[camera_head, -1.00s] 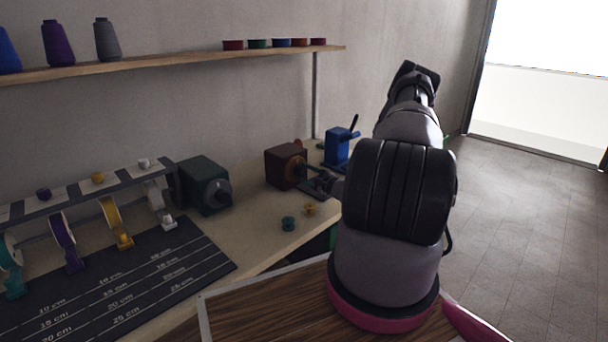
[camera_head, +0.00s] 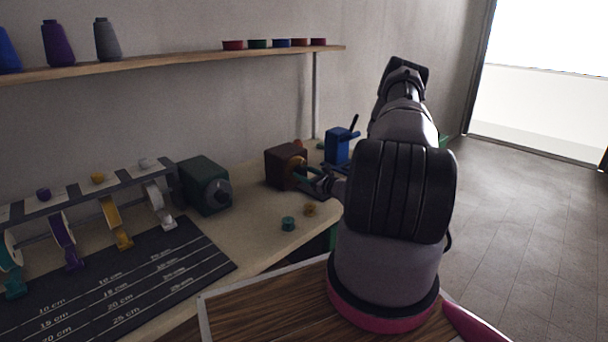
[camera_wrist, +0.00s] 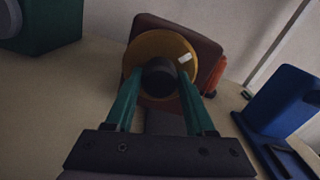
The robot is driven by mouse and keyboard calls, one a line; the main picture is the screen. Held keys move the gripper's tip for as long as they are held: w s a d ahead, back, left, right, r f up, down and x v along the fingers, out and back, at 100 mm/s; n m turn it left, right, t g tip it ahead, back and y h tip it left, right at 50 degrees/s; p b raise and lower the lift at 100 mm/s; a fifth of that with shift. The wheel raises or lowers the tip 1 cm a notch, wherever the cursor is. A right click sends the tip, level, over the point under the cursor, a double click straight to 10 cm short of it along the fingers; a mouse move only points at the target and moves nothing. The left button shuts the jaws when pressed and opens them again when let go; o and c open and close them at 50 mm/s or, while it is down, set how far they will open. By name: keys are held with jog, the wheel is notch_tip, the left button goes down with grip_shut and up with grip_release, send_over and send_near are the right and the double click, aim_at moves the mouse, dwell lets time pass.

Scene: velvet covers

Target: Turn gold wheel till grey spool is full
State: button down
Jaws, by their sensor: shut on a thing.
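The gold wheel (camera_wrist: 150,48) is a round disc with a dark hub on the front of a brown box (camera_wrist: 205,42). In the head view the wheel (camera_head: 298,163) is partly covered by my gripper. A grey cone spool (camera_head: 107,40) stands on the wall shelf, and a pale grey spool (camera_head: 156,197) hangs on the rack at the left. I cannot tell how full either is.
A green box with a grey wheel (camera_head: 204,184) stands left of the brown box, and a blue cranked device (camera_head: 340,146) stands right. Small teal (camera_head: 288,223) and gold (camera_head: 310,209) bobbins are on the bench (camera_head: 255,232). A dark measuring mat (camera_head: 190,262) lies at the left.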

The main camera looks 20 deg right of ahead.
jog(key=m, duration=1.2)
jog(key=shift+d, duration=0.1)
jog(key=m, duration=0.5)
jog(key=shift+f, duration=0.1)
jog(key=m, duration=0.6)
dwell(0.4)
jog(key=shift+c, duration=1.3)
grip_release()
